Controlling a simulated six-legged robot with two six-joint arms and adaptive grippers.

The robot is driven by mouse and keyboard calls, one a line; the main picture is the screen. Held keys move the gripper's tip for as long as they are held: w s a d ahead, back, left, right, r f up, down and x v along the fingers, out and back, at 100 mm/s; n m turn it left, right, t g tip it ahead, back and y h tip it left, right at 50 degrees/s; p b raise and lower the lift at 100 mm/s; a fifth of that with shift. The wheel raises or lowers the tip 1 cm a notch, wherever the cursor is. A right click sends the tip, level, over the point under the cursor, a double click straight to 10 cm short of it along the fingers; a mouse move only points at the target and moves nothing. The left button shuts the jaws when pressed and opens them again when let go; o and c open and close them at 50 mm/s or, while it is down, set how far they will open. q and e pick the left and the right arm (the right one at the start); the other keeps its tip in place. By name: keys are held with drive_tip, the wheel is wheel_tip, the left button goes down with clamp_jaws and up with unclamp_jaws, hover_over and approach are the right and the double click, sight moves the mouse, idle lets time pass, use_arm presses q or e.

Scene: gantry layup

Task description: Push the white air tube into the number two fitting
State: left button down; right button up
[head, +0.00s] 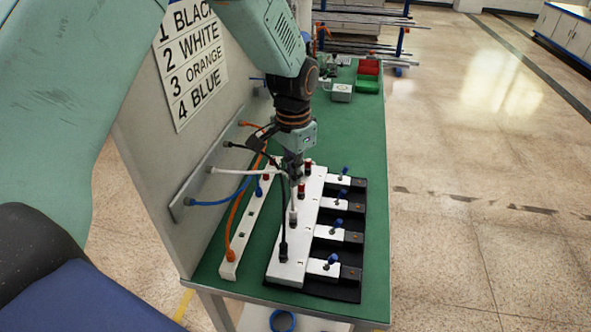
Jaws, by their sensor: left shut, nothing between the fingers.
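The white air tube (238,171) runs from the panel on the left and bends down under my left gripper. Its lower end stands upright at the second fitting (293,218) from the near end of the white block (312,196); how deep it sits cannot be told. My left gripper (293,176) is shut and empty, pointing down just above that tube end. Its fingers partly hide the tube's bend and the block behind. My right gripper is not in view.
The black tube (276,170) ends at the nearest fitting (283,250). Red-collared fittings (301,190) stand farther along. Orange (234,220) and blue (215,202) tubes reach the narrow white strip (247,224). Blue-knobbed valves (331,262) line the right. A label board (192,60) lists numbers and colours.

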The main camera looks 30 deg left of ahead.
sight(293, 203)
use_arm(q)
drive_tip(key=f+b, duration=0.1)
drive_tip(key=f, duration=0.1)
drive_tip(key=f+b, duration=0.1)
drive_tip(key=b, duration=0.1)
drive_tip(key=shift+s+a+f, duration=0.1)
drive_tip(key=shift+s+f, duration=0.1)
drive_tip(key=shift+f, duration=0.2)
drive_tip(key=shift+w+f+b, duration=0.1)
drive_tip(key=shift+f+b, duration=0.75)
drive_tip(key=shift+b, duration=0.05)
drive_tip(key=shift+r, duration=0.1)
drive_tip(key=shift+f, duration=0.25)
drive_tip(key=shift+f, duration=0.45)
